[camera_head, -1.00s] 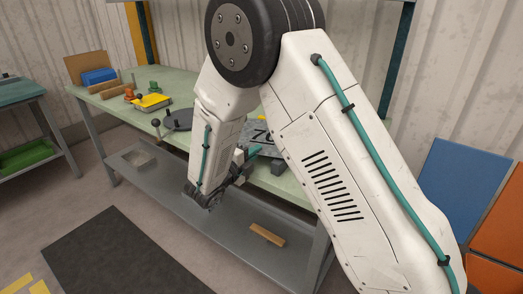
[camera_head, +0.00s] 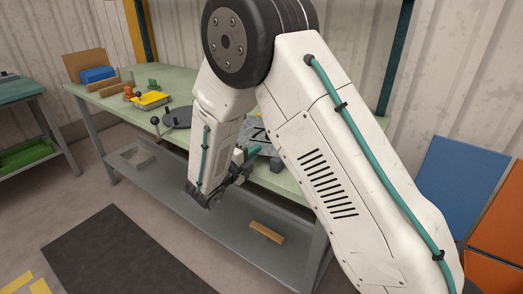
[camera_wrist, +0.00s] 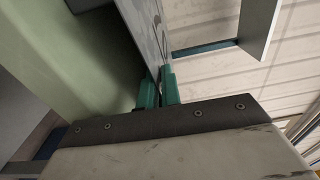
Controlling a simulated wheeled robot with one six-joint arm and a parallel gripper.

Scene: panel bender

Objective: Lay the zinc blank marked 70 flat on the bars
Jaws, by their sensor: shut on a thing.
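The zinc blank (camera_head: 251,131) is a grey plate with a dark figure that starts with a 7; my arm covers the rest. In the head view it is over the bench, behind my forearm. My gripper (camera_wrist: 158,88) has teal fingers and is shut on the blank, whose face (camera_wrist: 146,25) rises from between them in the wrist view. A teal finger also shows in the head view. A dark grey block (camera_head: 276,165), possibly one of the bars, is on the bench just right of the gripper. Whether the blank touches it is hidden.
The green bench (camera_head: 200,80) has a dark round plate (camera_head: 178,117) with a knobbed lever, a yellow item (camera_head: 151,99) and a blue box (camera_head: 98,75) to the left. A wooden block (camera_head: 267,232) lies on the grey lower shelf (camera_head: 225,225). A blue panel (camera_head: 462,190) stands at right.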

